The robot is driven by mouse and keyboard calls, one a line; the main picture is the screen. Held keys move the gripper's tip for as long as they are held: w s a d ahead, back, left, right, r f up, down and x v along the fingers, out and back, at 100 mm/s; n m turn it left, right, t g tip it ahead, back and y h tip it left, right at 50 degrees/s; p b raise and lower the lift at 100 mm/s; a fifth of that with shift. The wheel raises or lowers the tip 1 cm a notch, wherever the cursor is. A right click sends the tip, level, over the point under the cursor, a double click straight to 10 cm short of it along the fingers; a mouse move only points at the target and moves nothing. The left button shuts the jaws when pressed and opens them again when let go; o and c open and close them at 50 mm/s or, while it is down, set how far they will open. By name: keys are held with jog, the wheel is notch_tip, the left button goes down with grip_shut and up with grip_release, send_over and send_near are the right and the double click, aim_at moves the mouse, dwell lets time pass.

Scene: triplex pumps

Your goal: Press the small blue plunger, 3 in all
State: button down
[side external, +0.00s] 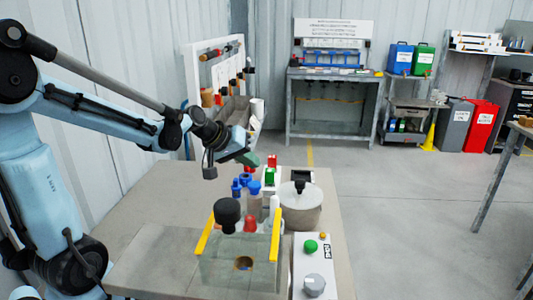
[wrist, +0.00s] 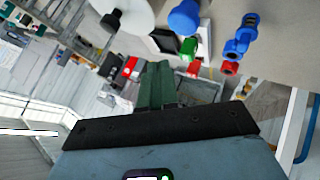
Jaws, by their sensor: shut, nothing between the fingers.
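My gripper (side external: 249,159), with green fingers, is shut and empty above the back of the table. Its fingers also show in the wrist view (wrist: 156,75). A cluster of small blue parts (side external: 238,187) stands below it; the wrist view shows these small blue parts (wrist: 238,45) to the right of the fingers. A larger blue top (side external: 254,187) sits on a pale body beside them and shows in the wrist view (wrist: 184,17) as a round blue cap. I cannot tell which blue part is the small plunger. The fingers are apart from all of them.
A clear box with yellow edges (side external: 203,235) stands in front, with a black knob (side external: 227,213) and a red top (side external: 250,223) at it. A grey round tub (side external: 302,213) is at right, behind a control panel (side external: 313,250). The table's (side external: 160,200) left part is clear.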

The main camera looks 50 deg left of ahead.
aim_at(257, 182)
jog(key=shift+f, duration=1.55)
jog(key=shift+f, duration=0.15)
dwell(0.8)
jog(key=shift+f, duration=0.25)
jog(key=shift+f, duration=0.95)
dwell(1.0)
dwell(0.4)
jog(key=shift+r, duration=1.4)
jog(key=shift+r, duration=2.5)
